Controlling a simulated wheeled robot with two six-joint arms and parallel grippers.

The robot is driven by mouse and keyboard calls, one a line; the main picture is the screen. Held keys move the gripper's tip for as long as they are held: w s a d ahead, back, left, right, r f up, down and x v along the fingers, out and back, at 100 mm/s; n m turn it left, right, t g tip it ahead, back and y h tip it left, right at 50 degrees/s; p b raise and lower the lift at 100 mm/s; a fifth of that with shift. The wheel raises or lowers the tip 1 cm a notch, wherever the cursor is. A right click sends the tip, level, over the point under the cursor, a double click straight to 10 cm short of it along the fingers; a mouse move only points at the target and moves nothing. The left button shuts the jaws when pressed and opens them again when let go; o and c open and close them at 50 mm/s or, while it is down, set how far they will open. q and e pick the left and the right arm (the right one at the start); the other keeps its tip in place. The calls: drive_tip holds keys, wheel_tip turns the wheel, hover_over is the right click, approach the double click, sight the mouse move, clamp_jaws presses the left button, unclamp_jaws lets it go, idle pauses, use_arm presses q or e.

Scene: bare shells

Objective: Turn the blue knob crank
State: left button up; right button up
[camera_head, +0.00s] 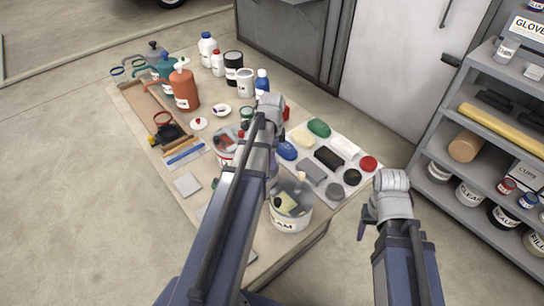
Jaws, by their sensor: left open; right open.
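I cannot make out a crank with a blue knob in this view; my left arm hides part of the table's middle. A blue oval object (287,151) lies on the table just right of my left gripper (273,165). That gripper is above the table between two tubs, and its fingers are small in view. My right gripper (367,220) hangs over the floor, right of the table's edge, apart from everything and empty. Both grippers are open.
The table (130,95) is crowded with bottles, tubs and tools. A white tub (290,220) stands at its near right edge. A grey shelf unit (480,155) with cans is at the right, and grey cabinets (400,60) stand behind. The left floor is clear.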

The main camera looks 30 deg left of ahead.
use_arm(q)
drive_tip(key=shift+r+p, duration=3.9)
drive_tip(key=shift+r, duration=0.05)
drive_tip(key=shift+f, duration=0.1)
